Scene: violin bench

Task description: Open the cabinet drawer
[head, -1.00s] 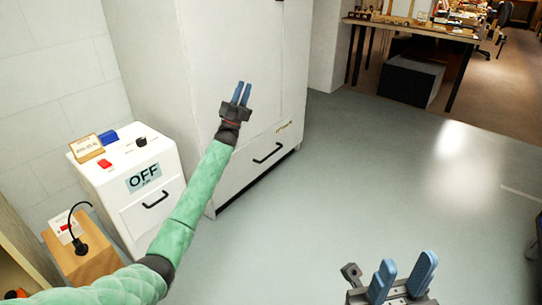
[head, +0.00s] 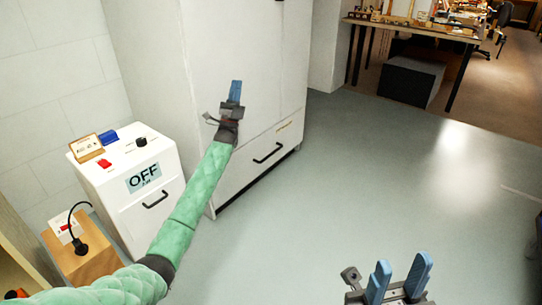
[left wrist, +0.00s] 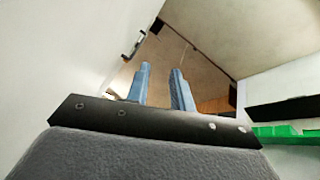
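The tall white cabinet (head: 240,60) stands at the back centre. Its wide lower drawer (head: 240,172) is closed, with a dark bar handle (head: 268,153) on its front. My left gripper (head: 236,85) is raised in front of the cabinet, above and to the left of that handle in the picture, and appears apart from it. In the left wrist view its fingers (left wrist: 161,76) are apart with nothing between them. A dark handle (left wrist: 134,45) on a pale surface shows beyond them; I cannot tell which one it is. My right gripper (head: 398,276) is open and empty at the bottom right.
A small white cabinet (head: 125,190) with an OFF label and its own handle (head: 155,200) stands left of my left arm. A wooden block (head: 80,262) with a black plug is beside it. The grey floor (head: 380,170) is clear. A workbench (head: 410,28) stands far back.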

